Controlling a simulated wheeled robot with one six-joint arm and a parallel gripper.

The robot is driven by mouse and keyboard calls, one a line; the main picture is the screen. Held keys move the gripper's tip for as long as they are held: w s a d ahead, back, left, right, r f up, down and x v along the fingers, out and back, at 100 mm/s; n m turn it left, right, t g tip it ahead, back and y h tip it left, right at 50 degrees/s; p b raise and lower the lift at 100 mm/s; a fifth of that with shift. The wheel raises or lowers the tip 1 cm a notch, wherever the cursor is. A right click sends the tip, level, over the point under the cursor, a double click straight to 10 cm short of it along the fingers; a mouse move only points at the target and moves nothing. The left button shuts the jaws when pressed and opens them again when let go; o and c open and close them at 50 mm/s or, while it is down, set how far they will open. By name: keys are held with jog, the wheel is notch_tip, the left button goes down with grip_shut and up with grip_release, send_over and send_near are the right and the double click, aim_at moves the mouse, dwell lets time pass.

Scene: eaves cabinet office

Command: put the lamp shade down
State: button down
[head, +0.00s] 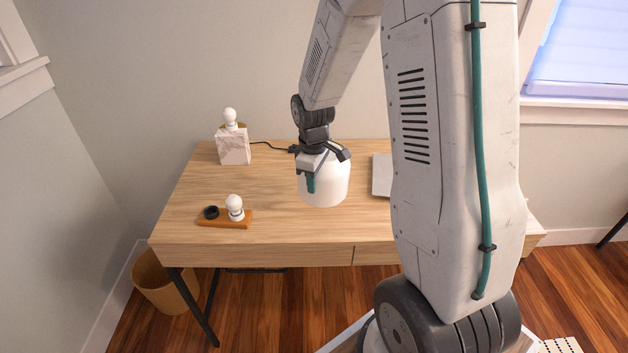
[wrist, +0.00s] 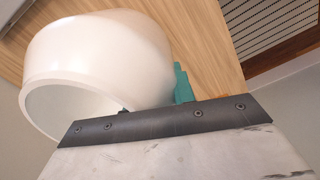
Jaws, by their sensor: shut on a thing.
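The white lamp shade (head: 328,183) is a smooth cylinder with rounded edges. My gripper (head: 311,182) is shut on it from above and holds it over the desk; I cannot tell how far above the top it is. In the wrist view the shade (wrist: 105,60) shows its open end, with a teal fingertip (wrist: 182,84) at its wall. A marble lamp base (head: 234,146) with a bare white bulb (head: 229,115) stands at the back left of the desk. No shade is on it.
The wooden desk (head: 190,222) carries an orange tray (head: 226,222) with a white bulb (head: 235,205) and a black ring (head: 211,212) at front left. A grey flat object (head: 381,176) lies to the right. Bare desktop lies between. A bin (head: 160,283) stands on the floor at left.

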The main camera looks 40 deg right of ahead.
jog(key=shift+f, duration=0.2)
jog(key=c, duration=1.2)
grip_release()
jog(key=shift+o, duration=0.2)
jog(key=r, duration=1.2)
jog(key=shift+s+a, duration=0.1)
jog(key=shift+a, duration=0.15)
jog(key=s+a+r+m, duration=0.3)
jog(key=s+a+r, duration=0.3)
jog(key=s+r, duration=0.3)
jog(key=s+a+m, duration=0.1)
jog(key=s+a, duration=0.1)
jog(key=s, duration=0.6)
jog(key=s+a+r+m+t, duration=0.1)
jog(key=s+a+m, duration=0.1)
jog(key=s, duration=0.6)
jog(key=shift+s+a+r+m, duration=0.2)
jog(key=shift+a+m, duration=0.1)
jog(key=shift+a, duration=0.5)
